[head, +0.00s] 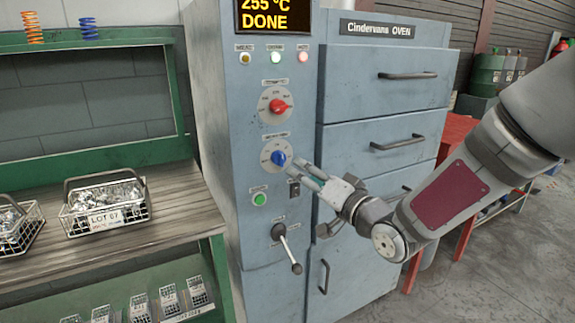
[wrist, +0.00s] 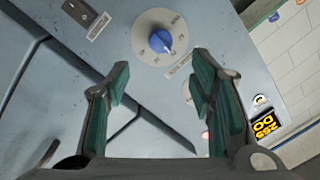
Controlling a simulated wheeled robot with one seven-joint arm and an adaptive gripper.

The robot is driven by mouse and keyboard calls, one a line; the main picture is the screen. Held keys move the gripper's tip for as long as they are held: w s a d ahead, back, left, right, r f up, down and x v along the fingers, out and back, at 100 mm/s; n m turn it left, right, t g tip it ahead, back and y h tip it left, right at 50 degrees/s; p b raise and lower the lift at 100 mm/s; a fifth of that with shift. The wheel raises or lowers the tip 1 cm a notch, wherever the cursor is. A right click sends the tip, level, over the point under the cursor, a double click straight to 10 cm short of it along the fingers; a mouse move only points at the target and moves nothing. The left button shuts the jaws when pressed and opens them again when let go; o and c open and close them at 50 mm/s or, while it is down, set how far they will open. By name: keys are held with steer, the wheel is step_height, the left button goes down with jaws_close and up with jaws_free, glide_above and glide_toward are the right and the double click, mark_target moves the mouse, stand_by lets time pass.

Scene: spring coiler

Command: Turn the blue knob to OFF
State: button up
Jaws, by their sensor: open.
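The blue knob (head: 278,158) sits on a pale round dial on the oven's grey-blue control panel, below a red knob (head: 277,105). In the wrist view the blue knob (wrist: 160,42) shows on its dial beyond the fingertips, with marks around it too small to read surely. My gripper (head: 300,173) is just right of the blue knob in the head view, apart from it as far as I can tell. In the wrist view my gripper (wrist: 160,80) is open, with nothing between its teal-padded fingers.
A display (head: 272,15) reads 255 °C DONE. A green button (head: 260,199) and a lever (head: 287,247) are below the knob. Oven drawers (head: 385,80) with handles are to the right. A bench at left holds a wire basket (head: 105,207) marked LOT 67.

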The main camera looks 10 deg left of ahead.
mark_target(283, 161)
steer(key=b+x, duration=0.1)
steer(key=x, duration=0.8)
steer(key=shift+w+a, duration=0.15)
steer(key=shift+a, duration=0.1)
steer(key=c, duration=1.2)
